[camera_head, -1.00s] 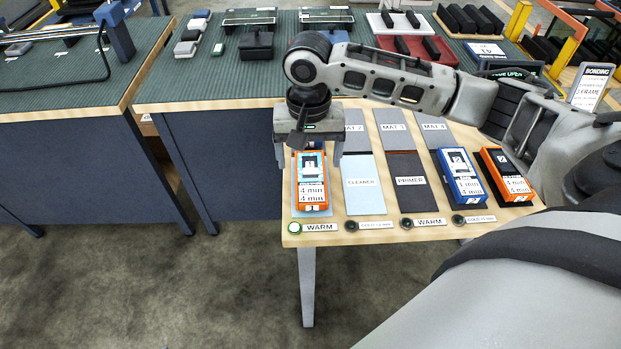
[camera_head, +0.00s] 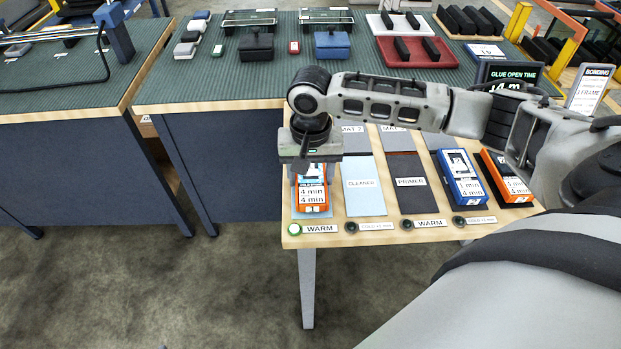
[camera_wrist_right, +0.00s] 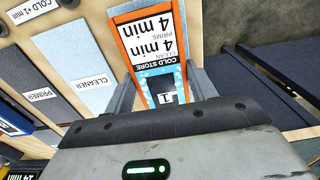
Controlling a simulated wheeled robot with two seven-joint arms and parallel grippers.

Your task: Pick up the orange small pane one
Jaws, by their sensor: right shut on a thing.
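The orange small pane (camera_head: 312,198) is a flat orange-edged block with a white label reading "4 min" twice. It is on a light blue mat (camera_head: 325,212) at the left end of the small wooden table. My right gripper (camera_head: 311,172) is over its far part, pointing down, with a finger on each side. The right wrist view shows the pane (camera_wrist_right: 150,45), marked "1" and "COLD STORE", between the fingers of my right gripper (camera_wrist_right: 160,85), which is shut on it. No clear gap shows under the pane. My left gripper is not in view.
A cleaner mat (camera_head: 363,195) and a dark primer mat (camera_head: 411,200) lie right of the pane. A blue pane (camera_head: 461,190) and another orange pane (camera_head: 508,185) lie farther right. Round buttons line the front edge. A green-topped bench (camera_head: 200,80) stands behind.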

